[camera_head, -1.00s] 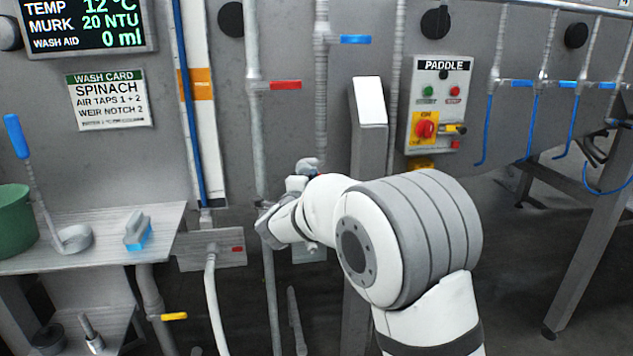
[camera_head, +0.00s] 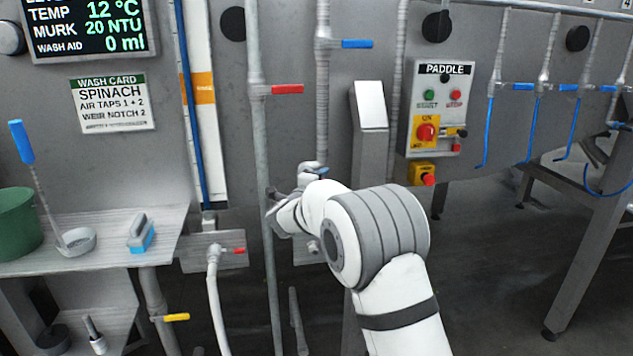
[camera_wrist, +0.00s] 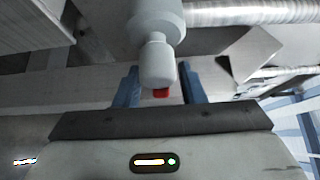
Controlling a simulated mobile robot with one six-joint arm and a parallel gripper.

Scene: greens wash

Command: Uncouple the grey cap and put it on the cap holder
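My gripper (camera_wrist: 157,92) is open in the wrist view, with its two blue fingers apart. A pale grey rounded fitting (camera_wrist: 157,62), which may be the grey cap, reaches down between the fingers in the picture. I cannot tell whether they touch it. A small red part (camera_wrist: 161,93) shows behind its end. In the head view my gripper (camera_head: 281,210) is in front of the grey pipes, low on the machine wall, its fingers largely hidden. A grey fitting (camera_head: 309,168) shows just above it. I cannot make out the cap holder for certain.
A wall plate (camera_head: 232,255) with a red lever and a white hose (camera_head: 215,300) is left of my gripper. A shelf (camera_head: 110,250) holds a green bucket, ladle and brush. The slanted-top post (camera_head: 369,105) and paddle box (camera_head: 437,105) stand to the right.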

